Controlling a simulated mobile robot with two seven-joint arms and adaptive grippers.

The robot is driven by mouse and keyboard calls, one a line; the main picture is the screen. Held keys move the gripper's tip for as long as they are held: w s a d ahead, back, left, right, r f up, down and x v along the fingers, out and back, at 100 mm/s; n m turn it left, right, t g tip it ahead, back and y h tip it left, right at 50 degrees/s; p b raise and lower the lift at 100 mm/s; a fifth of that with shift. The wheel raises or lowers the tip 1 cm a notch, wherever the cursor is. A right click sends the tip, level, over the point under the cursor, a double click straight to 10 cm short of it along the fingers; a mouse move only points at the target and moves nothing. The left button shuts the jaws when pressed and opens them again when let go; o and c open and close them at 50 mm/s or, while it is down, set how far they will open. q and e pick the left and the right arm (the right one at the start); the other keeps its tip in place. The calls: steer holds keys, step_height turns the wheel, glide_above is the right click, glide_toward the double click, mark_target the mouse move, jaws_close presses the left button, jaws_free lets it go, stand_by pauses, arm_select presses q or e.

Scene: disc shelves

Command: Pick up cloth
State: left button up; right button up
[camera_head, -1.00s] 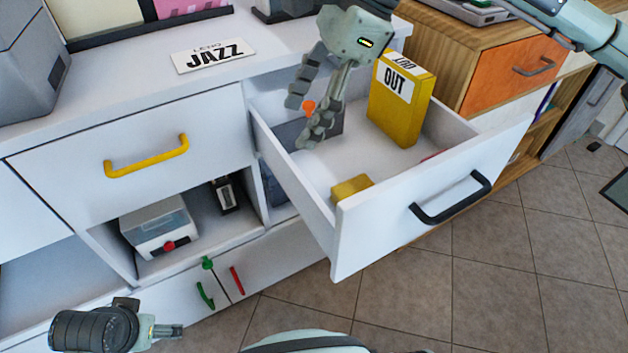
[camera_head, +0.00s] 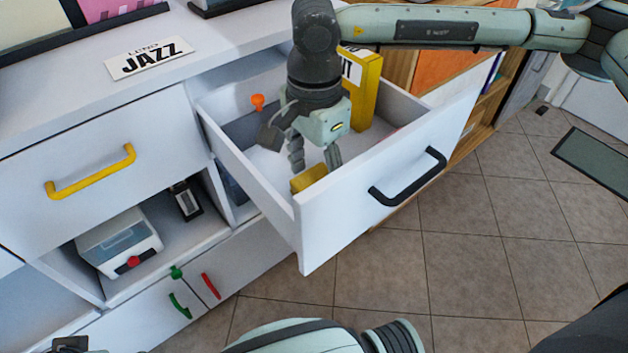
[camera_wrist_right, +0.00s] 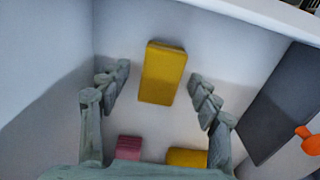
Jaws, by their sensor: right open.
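A small yellow block-like piece (camera_head: 309,178), which may be the folded cloth, lies on the drawer floor near the front panel. In the right wrist view the yellow piece (camera_wrist_right: 163,72) lies flat, ahead of and between the fingertips. My right gripper (camera_head: 316,161) is inside the open drawer, pointing down over the yellow piece. Its fingers (camera_wrist_right: 160,82) are spread and empty, apart from the piece.
The white drawer (camera_head: 328,220) is pulled out. A tall yellow box (camera_head: 364,90) stands in it, and a dark grey box with an orange knob (camera_head: 258,101) is at its left. A pink item (camera_wrist_right: 128,148) lies on the drawer floor.

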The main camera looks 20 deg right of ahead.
mark_target(314, 178)
steer(key=shift+c, duration=0.3)
steer(key=c, duration=1.1)
step_height(314, 178, up, 10)
steer(key=shift+r, duration=0.1)
